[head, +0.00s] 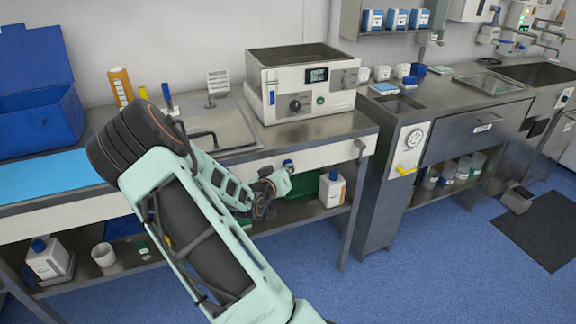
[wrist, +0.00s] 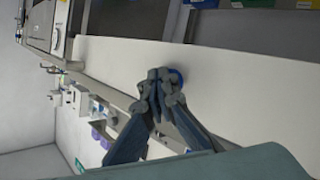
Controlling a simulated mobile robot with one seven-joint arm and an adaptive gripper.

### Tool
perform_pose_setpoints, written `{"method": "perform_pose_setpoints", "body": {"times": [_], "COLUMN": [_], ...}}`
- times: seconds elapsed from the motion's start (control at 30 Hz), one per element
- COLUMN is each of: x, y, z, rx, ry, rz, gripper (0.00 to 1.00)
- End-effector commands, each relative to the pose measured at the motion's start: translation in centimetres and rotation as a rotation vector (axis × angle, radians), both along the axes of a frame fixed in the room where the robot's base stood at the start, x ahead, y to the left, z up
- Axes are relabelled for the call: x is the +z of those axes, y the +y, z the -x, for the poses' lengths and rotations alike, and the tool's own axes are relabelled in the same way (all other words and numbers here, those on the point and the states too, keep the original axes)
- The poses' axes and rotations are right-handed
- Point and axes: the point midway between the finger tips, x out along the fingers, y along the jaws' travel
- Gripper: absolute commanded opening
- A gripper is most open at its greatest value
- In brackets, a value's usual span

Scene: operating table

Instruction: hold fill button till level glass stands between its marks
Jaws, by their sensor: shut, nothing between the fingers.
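A blue round button (head: 288,163) sits on the pale front panel of the bench, below the steel bath unit (head: 330,108). It looks like the fill button. My gripper (head: 268,192) is shut and empty at this panel. In the wrist view, its closed fingertips (wrist: 163,88) lie over the blue button (wrist: 178,76) and partly hide it. I cannot tell whether they press it or only sit close. A narrow upright blue strip (head: 271,97) at the bath's left front edge looks like the level glass. Its marks are too small to read.
The bath front carries a dark display (head: 317,75) and a black knob (head: 295,105). A hinged steel lid plate (head: 215,125) lies to its left. A white bottle (head: 332,188) stands on the shelf below. A dial gauge (head: 413,138) is on the cabinet to the right.

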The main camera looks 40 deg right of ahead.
Motion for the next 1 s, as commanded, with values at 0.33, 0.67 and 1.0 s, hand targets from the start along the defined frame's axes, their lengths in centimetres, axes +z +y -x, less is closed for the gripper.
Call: {"method": "perform_pose_setpoints", "body": {"times": [0.33, 0.67, 1.0], "x": [0.0, 0.0, 0.0], "y": [0.1, 0.4, 0.5], "z": [0.1, 1.5, 1.8], "rx": [0.001, 0.000, 0.000], "ry": [-0.001, -0.001, 0.001], "rz": [0.000, 0.000, -0.001], "gripper": [0.00, 0.00, 0.00]}}
